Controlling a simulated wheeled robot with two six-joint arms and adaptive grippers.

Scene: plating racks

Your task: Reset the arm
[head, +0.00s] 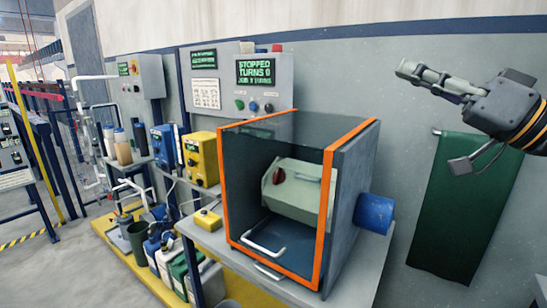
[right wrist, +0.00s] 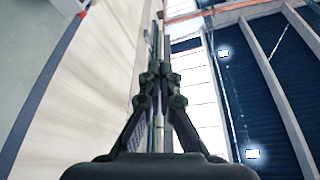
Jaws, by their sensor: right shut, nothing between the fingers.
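My right gripper (head: 422,77) is raised at the upper right of the head view, in front of the bare wall. Its fingers point left and are closed together with nothing between them. In the right wrist view the shut fingers (right wrist: 160,60) point up the picture, with a pale wall on the left and the ceiling on the right. The gripper is apart from everything around it. My left gripper does not show in either view.
An orange-framed clear box (head: 326,190) holds a pale green barrel unit (head: 305,195) on a grey bench (head: 357,285). A control panel (head: 265,82) reads "STOPPED TURNS 0". A green cloth (head: 455,215) hangs below my right arm. Yellow and blue units stand left.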

